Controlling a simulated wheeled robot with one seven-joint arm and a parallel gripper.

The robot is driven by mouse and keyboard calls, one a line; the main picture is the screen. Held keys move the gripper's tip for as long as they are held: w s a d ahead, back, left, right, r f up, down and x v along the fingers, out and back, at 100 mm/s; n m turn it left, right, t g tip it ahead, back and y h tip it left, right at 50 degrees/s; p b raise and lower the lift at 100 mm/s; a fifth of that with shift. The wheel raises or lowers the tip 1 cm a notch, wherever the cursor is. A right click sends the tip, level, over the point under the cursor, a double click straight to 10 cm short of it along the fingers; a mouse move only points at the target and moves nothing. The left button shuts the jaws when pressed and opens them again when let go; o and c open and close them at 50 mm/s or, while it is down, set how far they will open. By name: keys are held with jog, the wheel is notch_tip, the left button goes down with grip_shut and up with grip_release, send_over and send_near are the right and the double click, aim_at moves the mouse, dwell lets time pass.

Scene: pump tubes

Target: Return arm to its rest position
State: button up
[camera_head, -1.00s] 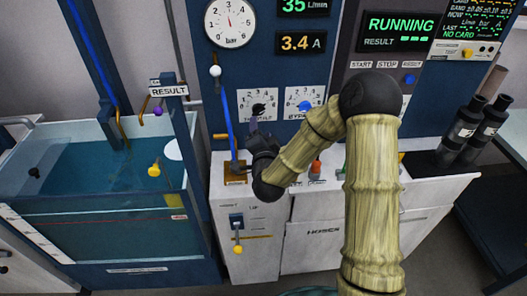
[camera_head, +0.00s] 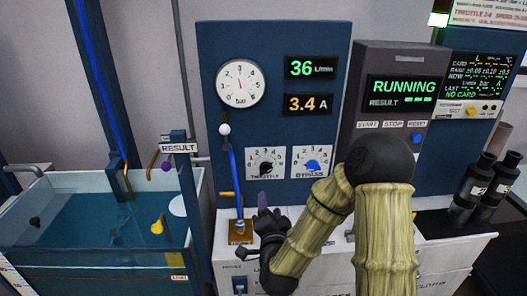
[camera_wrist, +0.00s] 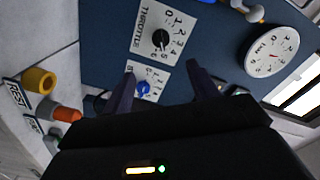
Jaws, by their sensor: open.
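My gripper (camera_head: 264,206) is in front of the panel, below the throttle dial and apart from it. In the wrist view, the two dark fingers of my gripper (camera_wrist: 160,75) are spread with nothing between them. My arm is bent at a dark elbow joint. The black throttle knob (camera_head: 266,168) sits on its white dial plate, and it also shows in the wrist view (camera_wrist: 160,39). The blue bypass knob (camera_head: 312,166) is to its right, and it shows in the wrist view (camera_wrist: 143,88) beyond the fingers.
The pressure gauge (camera_head: 240,83) is above the dials. The display (camera_head: 403,92) reads RUNNING, and the flow readout (camera_head: 311,68) shows 36. A water tank (camera_head: 95,200) stands at the left. A white cabinet (camera_head: 455,250) is below my arm. Dark cylinders (camera_head: 470,187) stand at the right.

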jog(key=s+d+r+n+g+p, duration=0.1)
jog(key=s+d+n+g+p, duration=0.2)
jog(key=s+d+n+g, duration=0.2)
jog(key=s+d+r+n+g+p, duration=0.1)
jog(key=s+d+n+g+p, duration=0.2)
jog(key=s+d+n+g, duration=0.3)
jog(key=s+g, duration=0.4)
jog(key=s, duration=0.3)
jog(key=shift+s+d+h+p, duration=0.3)
jog(key=shift+s+p, duration=0.1)
jog(key=shift+r, duration=0.1)
dwell(5.7)
